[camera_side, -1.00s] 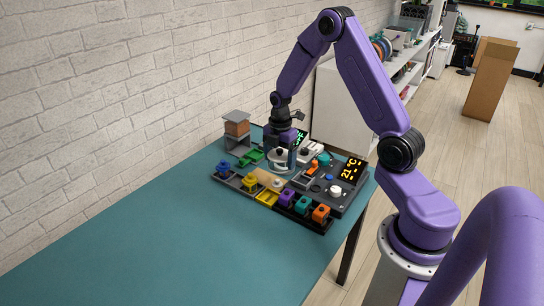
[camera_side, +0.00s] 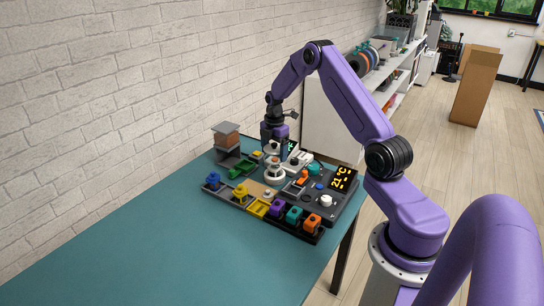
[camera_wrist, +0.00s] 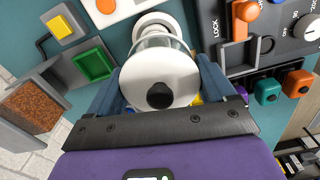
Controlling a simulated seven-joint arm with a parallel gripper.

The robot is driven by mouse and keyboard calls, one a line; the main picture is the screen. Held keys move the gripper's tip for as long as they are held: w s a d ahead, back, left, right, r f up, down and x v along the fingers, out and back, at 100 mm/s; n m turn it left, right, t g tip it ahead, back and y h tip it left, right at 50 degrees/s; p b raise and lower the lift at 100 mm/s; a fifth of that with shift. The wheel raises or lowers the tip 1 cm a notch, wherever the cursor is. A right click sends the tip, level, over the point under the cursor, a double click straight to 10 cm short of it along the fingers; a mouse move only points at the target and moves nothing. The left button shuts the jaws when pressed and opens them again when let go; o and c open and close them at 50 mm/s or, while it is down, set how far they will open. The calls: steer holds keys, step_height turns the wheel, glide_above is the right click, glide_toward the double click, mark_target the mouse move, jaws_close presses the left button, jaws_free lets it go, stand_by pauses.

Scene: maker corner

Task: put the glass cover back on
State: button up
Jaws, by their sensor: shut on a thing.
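The glass cover (camera_wrist: 160,78) has a round white top with a black knob and a clear glass wall below it. In the wrist view my gripper (camera_wrist: 160,85) has its two blue-grey fingers on opposite sides of the white top, shut on it. A round white base (camera_wrist: 158,24) shows partly behind the glass. In the side view my gripper (camera_side: 274,153) points down, with the cover (camera_side: 274,163) close above the white base (camera_side: 275,177). The cover looks roughly upright. I cannot tell whether its lower rim touches the base.
A dark panel (camera_side: 330,202) with knobs and a lit display (camera_side: 343,179) stands to the right. Several coloured blocks sit in a front row, including an orange one (camera_side: 311,222). A green tray (camera_side: 241,168) and grey stand (camera_side: 226,139) are left. The teal table is clear in front.

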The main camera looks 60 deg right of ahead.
steer(key=shift+w+d+f, duration=0.1)
steer(key=shift+d+f, duration=0.1)
steer(key=shift+d, duration=0.2)
steer(key=shift+f, duration=3.1)
steer(key=shift+f, duration=0.15)
steer(key=o, duration=0.9)
steer(key=shift+r, duration=3.5)
